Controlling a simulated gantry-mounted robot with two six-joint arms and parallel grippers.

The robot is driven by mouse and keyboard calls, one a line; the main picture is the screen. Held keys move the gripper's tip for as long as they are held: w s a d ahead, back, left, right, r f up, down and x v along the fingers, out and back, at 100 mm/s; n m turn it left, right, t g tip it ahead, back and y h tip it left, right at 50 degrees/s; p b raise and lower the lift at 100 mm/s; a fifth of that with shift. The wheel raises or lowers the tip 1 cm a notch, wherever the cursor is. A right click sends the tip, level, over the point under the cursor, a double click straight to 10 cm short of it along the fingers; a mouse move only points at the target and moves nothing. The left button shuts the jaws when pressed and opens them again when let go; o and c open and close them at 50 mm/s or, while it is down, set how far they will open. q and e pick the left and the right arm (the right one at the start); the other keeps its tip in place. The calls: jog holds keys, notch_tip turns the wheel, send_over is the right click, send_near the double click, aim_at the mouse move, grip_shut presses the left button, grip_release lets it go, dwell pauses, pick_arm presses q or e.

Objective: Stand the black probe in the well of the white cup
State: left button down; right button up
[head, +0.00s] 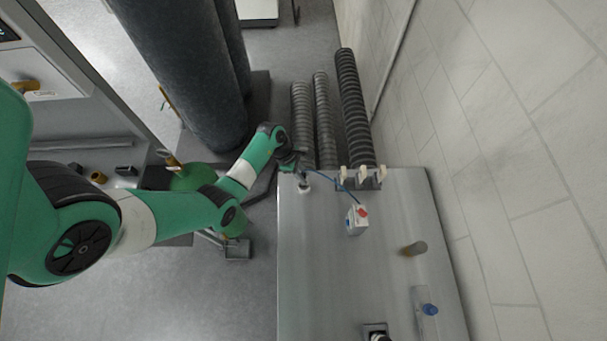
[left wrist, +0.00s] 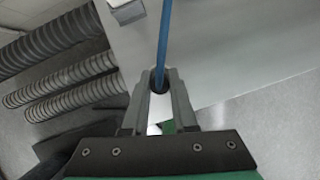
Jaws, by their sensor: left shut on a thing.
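My left gripper (head: 301,172) is over the far left corner of the metal worktop (head: 320,260). It is shut on the black probe, whose dark top (left wrist: 159,80) shows between the fingers (left wrist: 160,95) in the left wrist view. A blue cable (left wrist: 165,40) runs from the probe. The white cup (head: 304,188) stands on the worktop just below the gripper, mostly hidden by it. A pale patch between the fingers in the wrist view may be the cup. I cannot tell whether the probe's tip is in the well.
A white box with a red knob (head: 357,220) stands right of the gripper, with the blue cable running to it. White clips (head: 361,175) line the far edge. A brown cylinder (head: 415,248) and a blue knob (head: 429,309) are nearer. Ribbed hoses (head: 353,105) lie beyond.

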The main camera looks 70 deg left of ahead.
pick_arm(q)
jog(key=shift+w+f+b, duration=0.15)
jog(key=shift+f+b, duration=0.45)
jog(key=shift+f, duration=1.15)
jog(key=shift+f, duration=0.15)
jog(key=c, duration=0.7)
grip_release()
jog(key=shift+a+r, duration=0.1)
jog(key=shift+r, duration=0.35)
jog(key=p+v, duration=0.3)
jog(key=v, duration=0.8)
jog(key=shift+r, duration=0.25)
